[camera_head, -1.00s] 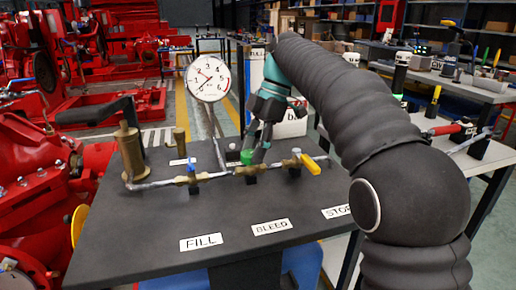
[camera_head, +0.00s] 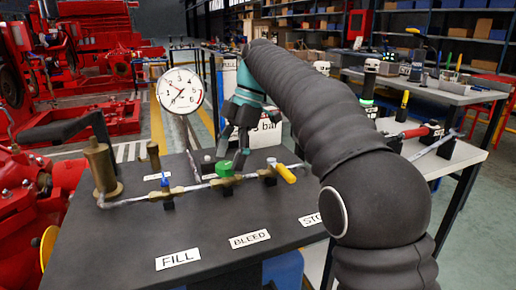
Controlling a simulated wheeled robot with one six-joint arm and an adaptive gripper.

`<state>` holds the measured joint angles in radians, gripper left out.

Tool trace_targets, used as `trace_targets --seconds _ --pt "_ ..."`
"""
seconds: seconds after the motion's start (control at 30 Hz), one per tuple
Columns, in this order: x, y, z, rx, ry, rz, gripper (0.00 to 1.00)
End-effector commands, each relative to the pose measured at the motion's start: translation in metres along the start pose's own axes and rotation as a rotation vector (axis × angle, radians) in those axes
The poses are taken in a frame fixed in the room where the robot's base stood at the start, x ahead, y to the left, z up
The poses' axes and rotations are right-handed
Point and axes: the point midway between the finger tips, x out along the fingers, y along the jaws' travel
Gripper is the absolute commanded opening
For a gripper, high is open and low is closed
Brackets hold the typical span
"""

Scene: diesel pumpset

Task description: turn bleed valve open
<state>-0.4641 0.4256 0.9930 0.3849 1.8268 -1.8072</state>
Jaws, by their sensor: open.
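The bleed valve has a green handle (camera_head: 224,169) on a brass body and sits in the middle of a thin pipe on the dark panel (camera_head: 120,240). The BLEED label (camera_head: 250,239) lies in front of it. My gripper (camera_head: 234,148) is open and points down, just above and slightly behind the green handle in the picture. Its fingers look clear of the handle, and I see nothing between them. I cannot tell which way the handle is turned.
A blue-handled valve (camera_head: 165,181) stands to the left on the same pipe, a yellow-handled valve (camera_head: 286,173) to the right. A round gauge (camera_head: 180,90) rises behind, near my gripper. A brass cylinder (camera_head: 102,170) stands at the left. The panel's front is clear apart from labels.

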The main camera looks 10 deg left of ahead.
Motion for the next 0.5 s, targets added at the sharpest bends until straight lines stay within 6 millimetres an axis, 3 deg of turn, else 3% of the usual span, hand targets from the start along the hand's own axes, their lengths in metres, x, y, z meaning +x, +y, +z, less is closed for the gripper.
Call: trace_targets --seconds 0.5 --pt "-0.039 -0.001 0.093 0.006 0.0 0.001 0.71"
